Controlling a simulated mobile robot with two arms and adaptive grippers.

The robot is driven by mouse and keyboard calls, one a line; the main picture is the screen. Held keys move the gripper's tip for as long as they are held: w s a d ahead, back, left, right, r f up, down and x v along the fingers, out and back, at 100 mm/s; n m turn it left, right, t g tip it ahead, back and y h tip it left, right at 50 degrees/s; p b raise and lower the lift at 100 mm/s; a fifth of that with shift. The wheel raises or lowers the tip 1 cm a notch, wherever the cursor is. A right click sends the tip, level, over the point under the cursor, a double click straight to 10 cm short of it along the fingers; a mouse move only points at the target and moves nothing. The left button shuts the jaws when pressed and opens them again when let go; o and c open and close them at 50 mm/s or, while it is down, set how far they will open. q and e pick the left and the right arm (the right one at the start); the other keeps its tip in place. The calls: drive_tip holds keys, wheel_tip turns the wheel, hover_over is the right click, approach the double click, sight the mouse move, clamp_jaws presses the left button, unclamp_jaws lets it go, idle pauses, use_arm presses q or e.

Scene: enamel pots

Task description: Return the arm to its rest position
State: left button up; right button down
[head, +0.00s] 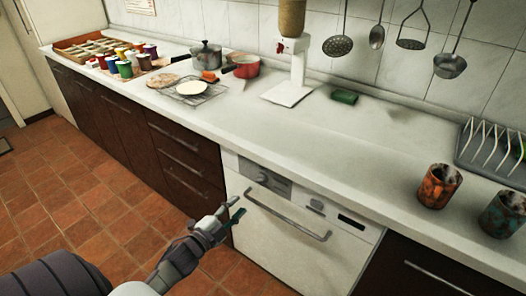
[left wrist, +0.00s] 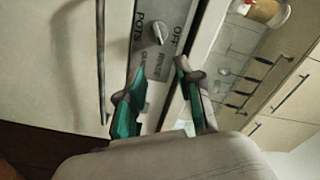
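My left gripper (head: 234,211) hangs in front of the dishwasher (head: 275,235), below the counter edge, at the end of my arm that comes in from the lower left. In the left wrist view its two green-padded fingers (left wrist: 160,72) stand apart with nothing between them. Behind them are the control panel with its knob (left wrist: 158,33) and the long door handle (left wrist: 101,60). I cannot tell if a finger touches the front. My right gripper is not in view.
The counter (head: 330,135) above holds a grey pot (head: 206,56), a red pot (head: 246,67), a white dispenser (head: 292,75), a green sponge (head: 344,97), two mugs (head: 439,186) and a dish rack (head: 490,150). Dark drawers (head: 185,165) flank the dishwasher. The tiled floor (head: 85,205) at left is clear.

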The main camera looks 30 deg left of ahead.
use_arm(q)
drive_tip(key=s+d+f+n+g+y+p, duration=0.1)
drive_tip(key=s+f+n+g, duration=0.4)
drive_tip(key=f, duration=0.7)
drive_tip(key=s+d+f+n+g+y+p, duration=0.15)
drive_tip(key=s+f, duration=0.45)
drive_tip(key=f, duration=0.7)
drive_tip(key=s+d+f+n+g, duration=0.1)
drive_tip(key=s+d+f+g, duration=0.2)
drive_tip(key=s, duration=0.6)
drive_tip(key=s+d+f+n+g+p, duration=0.1)
drive_tip(key=s+d+f+g, duration=0.3)
drive_tip(key=s+f, duration=0.3)
drive_tip(key=s+d+f+n+g, duration=0.2)
drive_tip(key=s+f, duration=0.4)
drive_tip(key=s, duration=0.7)
drive_tip(key=shift+d+g+h, duration=0.45)
drive_tip(key=shift+d+g, duration=0.3)
drive_tip(key=shift+d, duration=0.25)
